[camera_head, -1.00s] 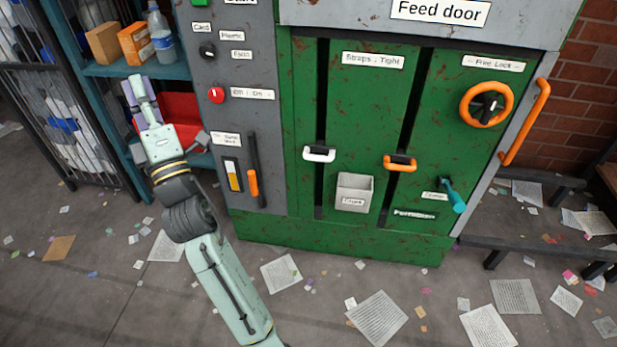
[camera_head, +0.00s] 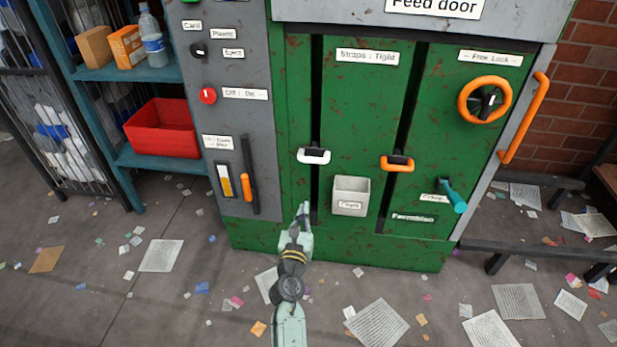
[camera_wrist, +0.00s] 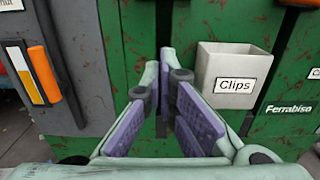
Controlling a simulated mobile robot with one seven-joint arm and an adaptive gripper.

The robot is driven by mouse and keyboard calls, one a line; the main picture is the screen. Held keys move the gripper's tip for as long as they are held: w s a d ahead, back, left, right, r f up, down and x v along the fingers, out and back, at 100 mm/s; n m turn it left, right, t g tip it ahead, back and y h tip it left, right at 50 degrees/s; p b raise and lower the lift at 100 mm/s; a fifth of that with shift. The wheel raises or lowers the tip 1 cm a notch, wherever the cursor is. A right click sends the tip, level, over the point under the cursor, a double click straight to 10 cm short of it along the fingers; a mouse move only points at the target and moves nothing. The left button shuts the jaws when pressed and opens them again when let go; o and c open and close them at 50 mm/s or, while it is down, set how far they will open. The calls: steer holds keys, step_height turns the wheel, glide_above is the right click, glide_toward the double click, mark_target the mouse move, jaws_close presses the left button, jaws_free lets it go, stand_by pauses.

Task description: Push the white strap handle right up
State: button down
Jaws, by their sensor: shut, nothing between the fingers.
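The white strap handle (camera_head: 314,157) sits on the left dark vertical slot (camera_head: 316,90) of the green machine, below the middle of the slot. My gripper (camera_head: 305,206) is below the handle in the head view, in front of the slot's lower end. In the wrist view my gripper (camera_wrist: 172,80) is shut and empty, its purple-padded fingers pointing at the green panel. The white handle is out of the wrist view. Contact between my gripper and the machine cannot be told.
A grey clips box (camera_head: 350,195) stands out just right of my gripper; it also shows in the wrist view (camera_wrist: 232,80). An orange strap handle (camera_head: 397,163) is on the right slot. Left is an orange-tipped lever (camera_head: 248,185). Papers litter the floor.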

steer(key=p, duration=0.2)
glide_toward(314, 154)
steer(key=w+f, duration=0.2)
steer(key=w, duration=0.1)
steer(key=shift+a+f, duration=0.15)
steer(key=shift+f, duration=0.15)
steer(key=shift+w+r, duration=0.1)
